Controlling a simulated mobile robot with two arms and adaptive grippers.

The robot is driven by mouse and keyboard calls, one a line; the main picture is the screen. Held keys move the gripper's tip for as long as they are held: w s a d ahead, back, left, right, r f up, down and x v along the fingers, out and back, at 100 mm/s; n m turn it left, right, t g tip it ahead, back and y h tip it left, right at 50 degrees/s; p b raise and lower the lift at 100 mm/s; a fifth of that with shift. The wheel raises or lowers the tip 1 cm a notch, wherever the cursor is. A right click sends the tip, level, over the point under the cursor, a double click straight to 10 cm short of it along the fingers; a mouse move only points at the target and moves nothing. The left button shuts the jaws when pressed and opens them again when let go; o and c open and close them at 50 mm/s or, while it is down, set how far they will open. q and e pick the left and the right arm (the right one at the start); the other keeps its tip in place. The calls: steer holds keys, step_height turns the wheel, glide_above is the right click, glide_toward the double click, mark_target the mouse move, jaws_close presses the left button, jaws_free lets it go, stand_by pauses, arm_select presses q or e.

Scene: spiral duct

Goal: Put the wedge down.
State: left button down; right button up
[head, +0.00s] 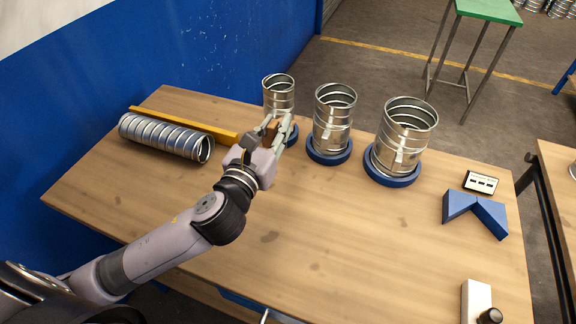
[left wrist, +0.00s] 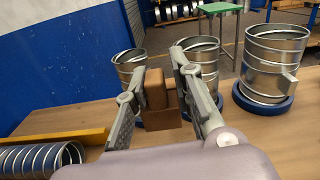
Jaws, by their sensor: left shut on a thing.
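My left gripper (head: 280,126) is over the table at the smallest spiral duct piece (head: 278,94), which stands on a blue ring at the back. It is shut on a brown block, the wedge (head: 270,134), which shows between the fingers in the left wrist view (left wrist: 155,92). The fingers hide part of the wedge and the foot of the small duct. From these views I cannot tell whether the wedge touches the table or the ring. My right gripper is not in view.
A medium duct (head: 334,115) and a large duct (head: 404,135) stand on blue rings to the right. A long duct (head: 165,137) lies at left by a yellow bar (head: 185,124). A blue angled block (head: 474,212) lies at right. The table's (head: 330,230) middle front is clear.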

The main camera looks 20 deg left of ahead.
arm_select(q)
steer(key=shift+w, duration=0.35)
steer(key=f+b, duration=0.1)
steer(key=f, duration=0.4)
steer(key=f+b, duration=0.1)
steer(key=f, duration=0.3)
steer(key=f+b, duration=0.1)
steer(key=f, duration=0.4)
steer(key=shift+s+f, duration=0.3)
steer(key=shift+f, duration=0.05)
steer(key=shift+f+b, duration=0.45)
steer(key=shift+f, duration=0.1)
steer(key=shift+f+b, duration=0.6)
steer(key=shift+f, duration=1.15)
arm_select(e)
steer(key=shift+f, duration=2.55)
arm_select(q)
steer(key=shift+f, duration=0.2)
steer(key=c, duration=1.4)
jaws_free()
steer(key=shift+r, duration=0.1)
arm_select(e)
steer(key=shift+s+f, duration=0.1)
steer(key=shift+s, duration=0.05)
arm_select(q)
steer(key=shift+o, duration=0.2)
